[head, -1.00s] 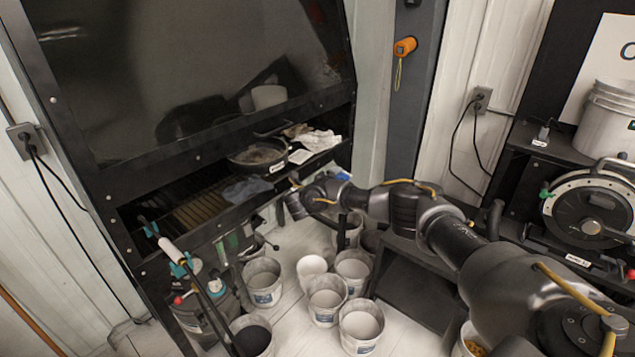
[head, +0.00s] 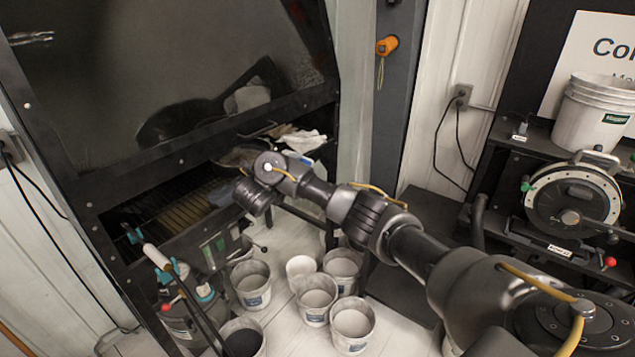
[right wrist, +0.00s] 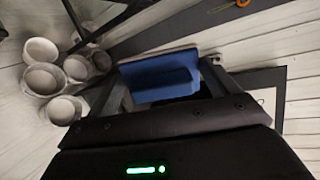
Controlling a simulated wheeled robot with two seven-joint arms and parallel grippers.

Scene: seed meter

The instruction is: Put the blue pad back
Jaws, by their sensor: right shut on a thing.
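In the right wrist view the blue pad (right wrist: 158,72) sits between the two fingers of my right gripper (right wrist: 163,84), which is shut on it. It is a blue block with a lighter and a darker face. In the head view my right arm reaches in from the right, and its wrist end (head: 256,190) is at the front of the dark hooded cabinet (head: 75,205), over its shelf opening. My left gripper is not in view.
A pan (head: 238,157) and a whitish rag (head: 303,141) lie on the cabinet shelf. Several grey buckets (head: 315,300) stand on the floor below my arm. A sprayer (head: 185,310) stands at the left front. A round drum device (head: 572,205) and a white bucket (head: 592,112) are at right.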

